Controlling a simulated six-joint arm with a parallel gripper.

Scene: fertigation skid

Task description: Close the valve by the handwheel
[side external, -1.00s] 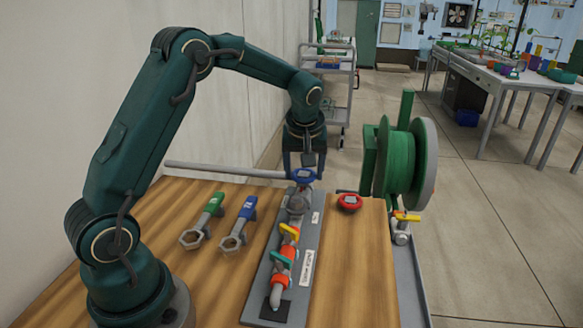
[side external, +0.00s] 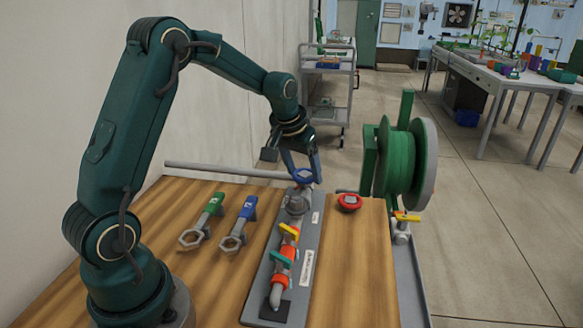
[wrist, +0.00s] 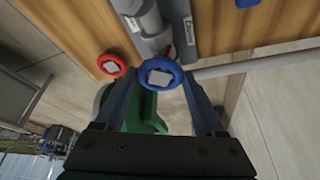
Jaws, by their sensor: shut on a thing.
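The blue handwheel (side external: 303,176) sits on top of the grey valve body (side external: 298,202), at the far end of the grey mounting plate (side external: 262,290). My gripper (side external: 303,172) comes down on it from above, tilted, with its fingers at the wheel's rim. In the wrist view the blue handwheel (wrist: 160,74) lies between the two fingertips of my gripper (wrist: 162,80), which is shut on it. The valve stem under the wheel is mostly hidden.
A red handwheel (side external: 349,203) lies right of the plate. Green-handled (side external: 208,220) and blue-handled (side external: 240,222) wrenches lie left. Yellow (side external: 289,230) and teal (side external: 281,259) levers stand on the pipe nearer the camera. A green hose reel (side external: 400,165) stands close on the right.

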